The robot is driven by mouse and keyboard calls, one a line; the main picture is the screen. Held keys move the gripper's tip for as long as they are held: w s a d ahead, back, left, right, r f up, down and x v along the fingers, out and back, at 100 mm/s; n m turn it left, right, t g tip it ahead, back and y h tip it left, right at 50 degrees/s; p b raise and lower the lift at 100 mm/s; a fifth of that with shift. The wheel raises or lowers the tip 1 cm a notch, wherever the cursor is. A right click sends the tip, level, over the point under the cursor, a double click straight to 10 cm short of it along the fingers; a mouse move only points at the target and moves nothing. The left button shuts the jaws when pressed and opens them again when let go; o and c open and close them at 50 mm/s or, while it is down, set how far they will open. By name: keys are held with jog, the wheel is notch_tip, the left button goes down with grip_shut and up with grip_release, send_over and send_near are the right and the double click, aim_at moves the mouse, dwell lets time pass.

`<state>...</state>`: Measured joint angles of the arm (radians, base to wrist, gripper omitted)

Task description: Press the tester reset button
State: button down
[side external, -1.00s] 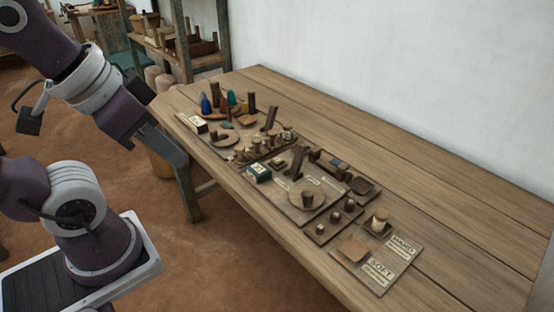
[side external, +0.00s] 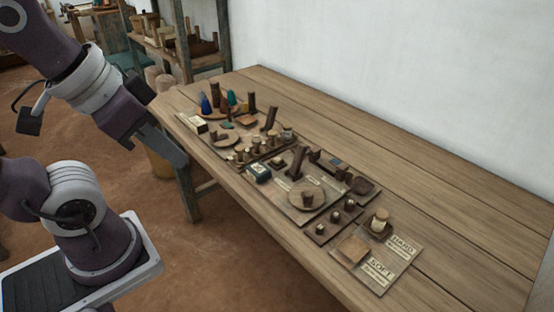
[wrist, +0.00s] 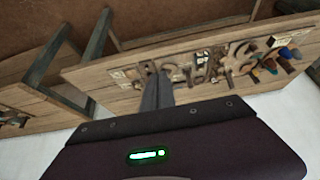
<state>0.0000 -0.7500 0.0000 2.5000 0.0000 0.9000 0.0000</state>
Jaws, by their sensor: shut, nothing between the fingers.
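My gripper (side external: 182,160) is shut and empty, held off the near left edge of the wooden bench. In the wrist view its closed fingers (wrist: 158,88) point toward the bench, which appears turned around. On the bench, a wooden board carries a round disc (side external: 307,196) and a tilted dark post (side external: 297,160). A strip beside it bears small round knobs (side external: 335,216). A similar set with another disc (side external: 224,139) stands farther left. I cannot tell which part is the tester reset button. My gripper touches none of these.
A plate labelled HARD and SOFT (side external: 379,265) lies at the near end. The right side of the bench (side external: 440,220) is bare. A shelf (side external: 190,50) stands behind left.

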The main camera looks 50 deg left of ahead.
jog(key=m+t+y, duration=0.1)
jog(key=m+t, duration=0.3)
jog(key=m, duration=0.4)
send_over(275, 161)
notch_tip(275, 161, down, 17)
jog(key=shift+w+a, duration=0.1)
jog(key=shift+f, duration=0.1)
jog(key=shift+f, duration=4.35)
jog(key=shift+f, duration=0.1)
